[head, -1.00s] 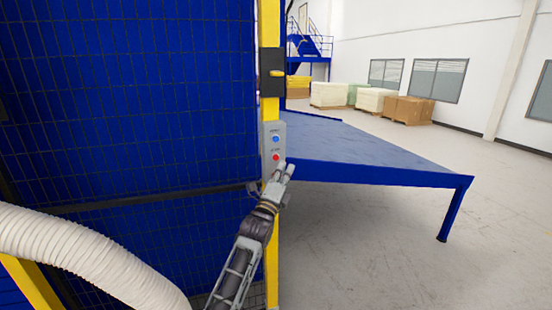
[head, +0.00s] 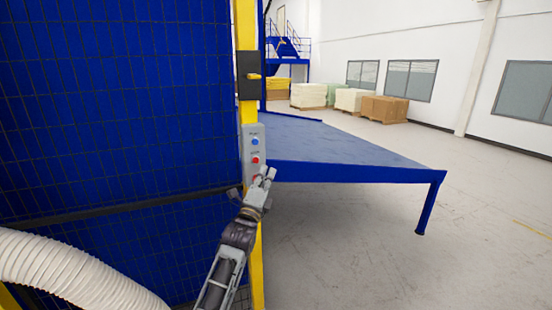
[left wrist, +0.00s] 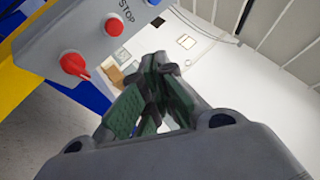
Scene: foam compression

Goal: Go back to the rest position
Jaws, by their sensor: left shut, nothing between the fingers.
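My left gripper (head: 267,174) is in front of the yellow post, just below the red button of the grey control box (head: 254,150). It is shut and empty. In the left wrist view, the gripper's dark green finger pads (left wrist: 150,92) are in the middle, apart from the box panel (left wrist: 75,40). That panel shows a red button (left wrist: 114,27), part of the word STOP and a red knob (left wrist: 74,64). In the head view a blue button (head: 255,142) sits above the red button (head: 255,160). My right gripper is not in view.
A blue mesh fence (head: 115,100) with a yellow post (head: 246,30) fills the left. A white ribbed hose (head: 75,270) is at lower left. A blue table (head: 340,160) stands right of the post. Pallets with boxes (head: 384,108) are far back. The floor at right is clear.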

